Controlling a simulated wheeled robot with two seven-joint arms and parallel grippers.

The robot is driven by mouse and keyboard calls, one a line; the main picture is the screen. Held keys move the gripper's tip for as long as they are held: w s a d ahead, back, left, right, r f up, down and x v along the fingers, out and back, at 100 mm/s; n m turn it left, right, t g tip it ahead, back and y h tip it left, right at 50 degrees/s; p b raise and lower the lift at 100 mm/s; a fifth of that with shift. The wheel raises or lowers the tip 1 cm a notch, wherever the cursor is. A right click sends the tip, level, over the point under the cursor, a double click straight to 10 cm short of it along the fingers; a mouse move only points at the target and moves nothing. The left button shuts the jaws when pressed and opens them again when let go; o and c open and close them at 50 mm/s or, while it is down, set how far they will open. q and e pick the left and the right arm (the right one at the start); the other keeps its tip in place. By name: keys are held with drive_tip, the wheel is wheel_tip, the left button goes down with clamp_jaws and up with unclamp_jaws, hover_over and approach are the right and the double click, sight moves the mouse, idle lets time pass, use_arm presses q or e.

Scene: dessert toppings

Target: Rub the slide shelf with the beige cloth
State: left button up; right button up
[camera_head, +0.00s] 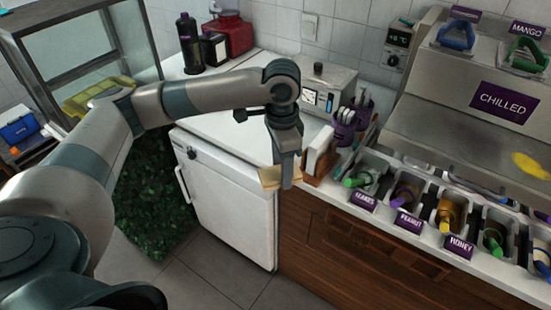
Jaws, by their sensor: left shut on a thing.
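My left gripper (285,178) points down near the front edge of the white counter, above the white fridge. It is shut on the beige cloth (268,178), which sticks out to the left and right of the fingers. The fingers hide part of the cloth, and I cannot tell whether it touches the counter edge. No part is labelled slide shelf. A sloping steel surface (440,140) under the CHILLED sign (502,103) bears a yellow smear (531,166) at the far right, well away from the gripper. My right gripper is not in view.
A wooden holder (320,158) stands just right of the gripper, with a purple utensil cup (346,130) behind it. Labelled topping bins (406,192) line the counter to the right. A steel appliance (320,88) stands behind. The counter's left part (215,120) is mostly clear.

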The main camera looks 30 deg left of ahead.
use_arm(q)
drive_tip(key=s+d+r+n, duration=0.1)
drive_tip(key=s+d+n, duration=0.4)
drive_tip(key=s+n, duration=0.2)
drive_tip(key=shift+s+d+n, duration=0.25)
drive_tip(key=shift+s+n, duration=0.05)
drive_tip(key=shift+n, duration=0.6)
drive_tip(key=shift+r, duration=0.1)
